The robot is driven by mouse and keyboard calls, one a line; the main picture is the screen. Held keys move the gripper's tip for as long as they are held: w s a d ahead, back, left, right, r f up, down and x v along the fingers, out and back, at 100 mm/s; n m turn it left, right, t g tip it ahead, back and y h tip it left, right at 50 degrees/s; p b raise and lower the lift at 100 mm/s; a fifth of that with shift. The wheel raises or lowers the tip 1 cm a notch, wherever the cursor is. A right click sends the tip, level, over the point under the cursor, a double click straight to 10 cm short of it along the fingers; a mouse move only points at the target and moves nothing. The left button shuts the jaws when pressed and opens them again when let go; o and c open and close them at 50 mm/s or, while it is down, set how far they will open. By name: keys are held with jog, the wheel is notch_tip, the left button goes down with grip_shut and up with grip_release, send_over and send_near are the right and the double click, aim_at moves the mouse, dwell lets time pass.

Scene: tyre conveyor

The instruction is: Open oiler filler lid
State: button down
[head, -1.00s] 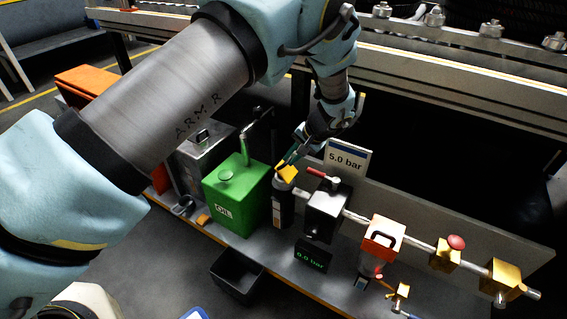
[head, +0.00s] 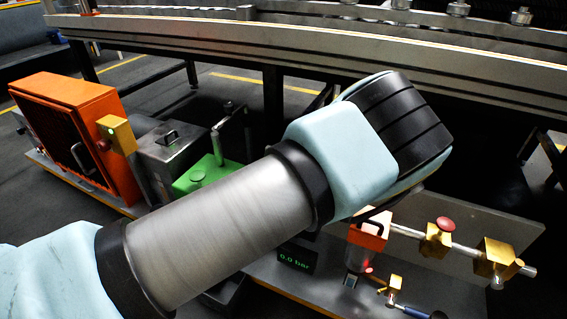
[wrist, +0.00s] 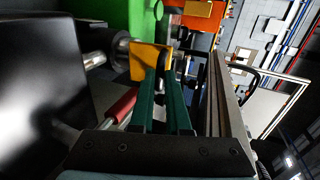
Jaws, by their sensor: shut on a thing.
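The yellow lid (wrist: 145,60) shows at the upper middle of the wrist view, by the end of a grey cylindrical body (wrist: 103,54). In the head view my arm hides the gripper, the lid and the cylinder. The green oil box (head: 207,175) is partly visible behind my arm; it also shows in the wrist view (wrist: 95,14).
In the wrist view a black block (wrist: 45,75) and a red handle (wrist: 122,105) are close to my fingers; a long metal rail (wrist: 228,110) runs on the right. The head view shows a 0.0 bar display (head: 296,257), an orange-topped unit (head: 370,228) and a red knob (head: 445,223).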

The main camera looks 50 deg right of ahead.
jog(key=shift+s+a+f, duration=0.1)
jog(key=shift+f, duration=0.05)
dwell(0.3)
jog(key=c, duration=0.9)
grip_release()
jog(key=v, duration=1)
jog(key=shift+s, duration=0.35)
jog(key=shift+s+d, duration=0.1)
jog(key=shift+d, duration=0.1)
